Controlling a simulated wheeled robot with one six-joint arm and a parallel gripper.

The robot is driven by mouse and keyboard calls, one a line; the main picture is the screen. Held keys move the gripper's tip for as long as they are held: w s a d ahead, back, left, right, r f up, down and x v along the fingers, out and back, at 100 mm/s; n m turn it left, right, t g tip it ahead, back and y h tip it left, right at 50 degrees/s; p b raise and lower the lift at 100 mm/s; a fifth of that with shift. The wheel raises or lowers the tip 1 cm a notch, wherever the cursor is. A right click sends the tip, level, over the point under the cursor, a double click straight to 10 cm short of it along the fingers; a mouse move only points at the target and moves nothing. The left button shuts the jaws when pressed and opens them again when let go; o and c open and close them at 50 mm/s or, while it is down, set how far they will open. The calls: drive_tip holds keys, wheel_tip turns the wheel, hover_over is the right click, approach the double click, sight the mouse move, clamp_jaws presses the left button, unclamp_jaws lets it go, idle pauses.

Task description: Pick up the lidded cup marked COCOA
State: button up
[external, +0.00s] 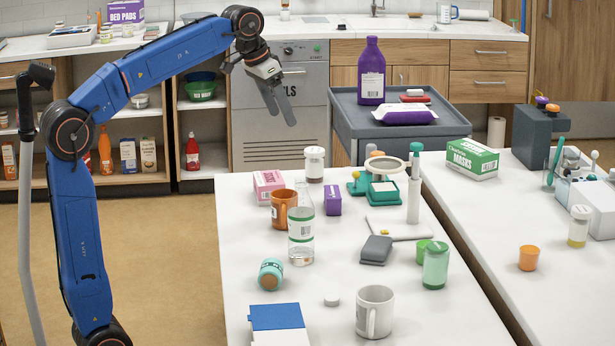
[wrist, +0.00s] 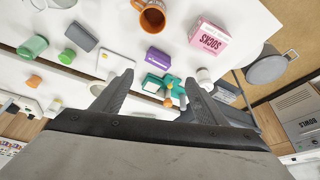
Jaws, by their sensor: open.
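No marking reading COCOA is legible in either view, so I cannot tell which container is the cup. A white container with a greyish lid (external: 314,163) stands upright at the back of the near table. A teal container with an orange-brown end (external: 271,274) is tilted or lying near the table's left edge. Another lidded container with a pale label (external: 580,227) stands on the right table. My gripper (external: 281,118) is open and empty, in the air above and behind the near table's back left corner. Its two fingers (wrist: 158,78) are spread apart in the wrist view.
The near table (external: 245,215) holds an orange mug (external: 283,207), a pink box (external: 268,187), a purple box (external: 332,199), a clear labelled jar (external: 301,245), a white mug (external: 375,312) and a green jar (external: 435,265). A grey cart (external: 400,130) stands behind.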

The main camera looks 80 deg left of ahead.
drive_tip(key=w+a+f+n, duration=0.1)
drive_tip(key=w+a, duration=0.2)
drive_tip(key=a, duration=0.4)
drive_tip(key=w+a+f, duration=0.2)
drive_tip(key=w+a, duration=0.1)
drive_tip(key=a, duration=0.4)
drive_tip(key=n, duration=0.1)
hover_over(313, 150)
drive_tip(key=s+d, duration=0.2)
drive_tip(key=s, duration=0.2)
wheel_tip(313, 150, down, 2)
drive_tip(key=shift+g+y, duration=0.3)
drive_tip(key=x, duration=1.1)
drive_tip(key=s+d+x, duration=0.1)
drive_tip(key=x, duration=0.4)
drive_tip(key=shift+a+f, duration=0.1)
drive_tip(key=shift+f, duration=0.6)
drive_tip(key=shift+x, duration=2.75)
drive_tip(key=shift+s, duration=0.1)
drive_tip(key=shift+c, duration=0.2)
